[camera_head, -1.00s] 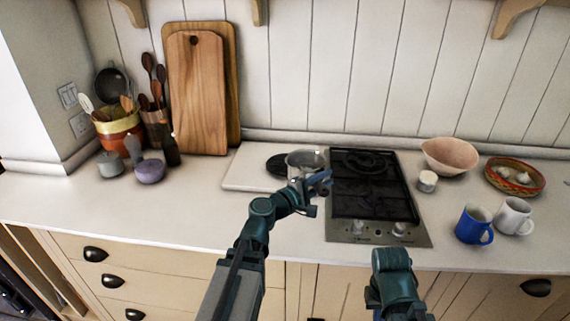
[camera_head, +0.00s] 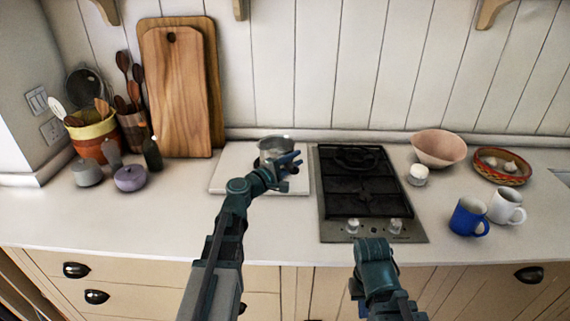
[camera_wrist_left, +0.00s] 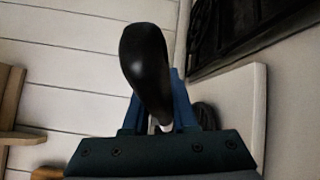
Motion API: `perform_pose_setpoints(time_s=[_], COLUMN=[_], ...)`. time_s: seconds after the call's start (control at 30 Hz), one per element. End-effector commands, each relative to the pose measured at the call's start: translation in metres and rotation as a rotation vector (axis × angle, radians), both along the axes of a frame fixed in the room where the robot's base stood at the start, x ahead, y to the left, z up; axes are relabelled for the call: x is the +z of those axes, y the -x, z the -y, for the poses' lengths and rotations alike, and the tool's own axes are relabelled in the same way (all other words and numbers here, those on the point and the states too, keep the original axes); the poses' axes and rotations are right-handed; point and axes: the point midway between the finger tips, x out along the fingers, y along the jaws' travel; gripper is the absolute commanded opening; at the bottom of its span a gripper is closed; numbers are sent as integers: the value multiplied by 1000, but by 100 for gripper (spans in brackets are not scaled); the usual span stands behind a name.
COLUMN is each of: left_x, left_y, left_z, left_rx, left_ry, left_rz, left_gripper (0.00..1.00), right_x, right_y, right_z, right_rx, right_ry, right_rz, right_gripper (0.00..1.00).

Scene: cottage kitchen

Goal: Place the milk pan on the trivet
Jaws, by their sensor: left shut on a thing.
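The milk pan (camera_head: 274,150) is a grey metal pan above or on the pale board left of the hob in the head view. I cannot tell whether it touches what is below. My left gripper (camera_head: 287,166) is shut on its handle, at the pan's near right side. The black handle (camera_wrist_left: 147,65) rises from between the jaws in the left wrist view. The trivet is a dark disc (camera_wrist_left: 207,116), partly visible beside the left jaw in the wrist view; in the head view the pan and gripper hide most of it. My right arm shows at the lower right, but its gripper is out of sight.
The pale board (camera_head: 228,178) lies beside the gas hob (camera_head: 362,190). Wooden cutting boards (camera_head: 177,95) and utensil pots (camera_head: 93,135) stand at the left. A pink bowl (camera_head: 438,148), blue mug (camera_head: 468,217) and white mug (camera_head: 507,206) stand at the right. The front left counter is clear.

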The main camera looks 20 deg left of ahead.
Motion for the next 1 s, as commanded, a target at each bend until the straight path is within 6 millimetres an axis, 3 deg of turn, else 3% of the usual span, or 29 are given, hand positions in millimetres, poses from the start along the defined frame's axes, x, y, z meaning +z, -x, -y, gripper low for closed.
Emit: perform_pose_setpoints(time_s=[0.37,0.6,1.0], left_x=[-1,-4,-40], left_y=[-9,-26,-20], left_z=[-6,-16,-20], left_rx=[0,1,2], left_ry=[-1,-1,0], left_rz=[0,1,0], left_gripper=[0,0,0], right_x=[-1,-4,-40], right_y=[0,0,0], right_z=[0,0,0], right_rx=[0,0,0], right_ry=[0,0,0], right_rz=[0,0,0], right_gripper=[0,0,0])
